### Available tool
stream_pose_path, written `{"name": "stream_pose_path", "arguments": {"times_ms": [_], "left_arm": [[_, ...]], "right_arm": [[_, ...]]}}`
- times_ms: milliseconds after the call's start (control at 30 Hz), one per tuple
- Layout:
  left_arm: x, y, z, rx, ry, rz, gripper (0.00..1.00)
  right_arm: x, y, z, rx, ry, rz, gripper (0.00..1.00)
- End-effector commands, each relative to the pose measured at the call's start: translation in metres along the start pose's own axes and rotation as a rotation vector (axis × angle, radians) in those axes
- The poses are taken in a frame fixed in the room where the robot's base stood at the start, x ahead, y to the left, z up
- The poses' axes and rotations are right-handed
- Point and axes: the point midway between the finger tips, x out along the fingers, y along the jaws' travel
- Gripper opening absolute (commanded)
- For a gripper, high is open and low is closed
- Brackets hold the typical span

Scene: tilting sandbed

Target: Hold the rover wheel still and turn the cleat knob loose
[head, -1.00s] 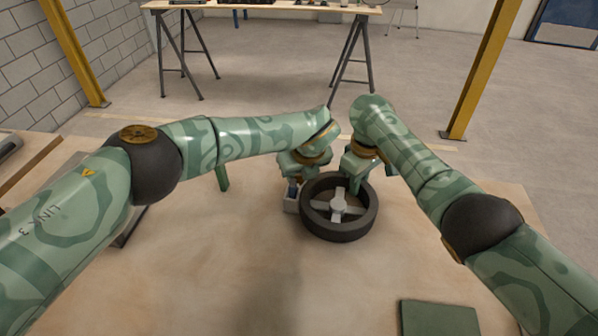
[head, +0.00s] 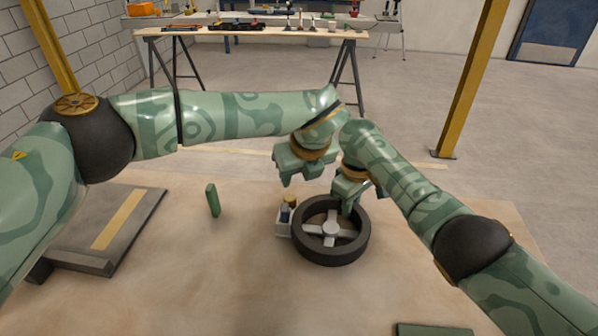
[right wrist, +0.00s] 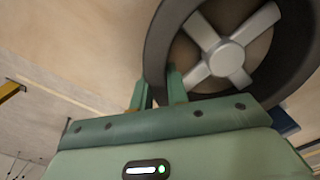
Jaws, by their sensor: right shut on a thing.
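The rover wheel (head: 302,246) lies flat on the table, a dark tyre with grey spokes and hub. My right gripper (head: 346,204) is shut on the far side of its rim. In the right wrist view the tyre (right wrist: 157,62) passes between the two fingers (right wrist: 160,88). Just left of the wheel stands a small pale block (head: 283,229) with a blue part (head: 285,213) and a gold round piece (head: 291,199) on top; I cannot tell which is the cleat knob. My left gripper (head: 296,181) hangs above these, fingers down, apart and empty.
A green upright piece (head: 212,200) stands on the table to the left. A dark tray-like plate with a tan strip (head: 148,215) lies further left. A green mat (head: 434,330) is at the front right. The table's front middle is clear.

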Motion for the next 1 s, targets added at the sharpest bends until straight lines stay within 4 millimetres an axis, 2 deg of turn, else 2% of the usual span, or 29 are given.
{"name": "stream_pose_path", "arguments": {"times_ms": [133,467,500,567,867,1000], "left_arm": [[-0.009,0.0,0.0,-0.001,0.001,0.001,0.38],[-0.009,0.0,0.0,-0.001,0.001,0.001,0.38],[-0.009,0.0,0.0,-0.001,0.001,0.001,0.38],[-0.009,0.0,0.0,-0.001,0.001,0.001,0.38],[-0.009,0.0,0.0,-0.001,0.001,0.001,0.38],[-0.009,0.0,0.0,-0.001,0.001,0.001,0.38]], "right_arm": [[-0.001,0.0,0.0,0.0,0.002,0.0,0.0],[-0.001,0.0,0.0,0.0,0.002,0.0,0.0],[-0.001,0.0,0.0,0.0,0.002,0.0,0.27],[-0.001,0.0,0.0,0.0,0.002,0.0,0.41],[-0.002,0.0,0.0,-0.001,0.001,0.0,0.41],[-0.018,0.0,-0.001,-0.002,0.003,-0.001,0.41]]}}
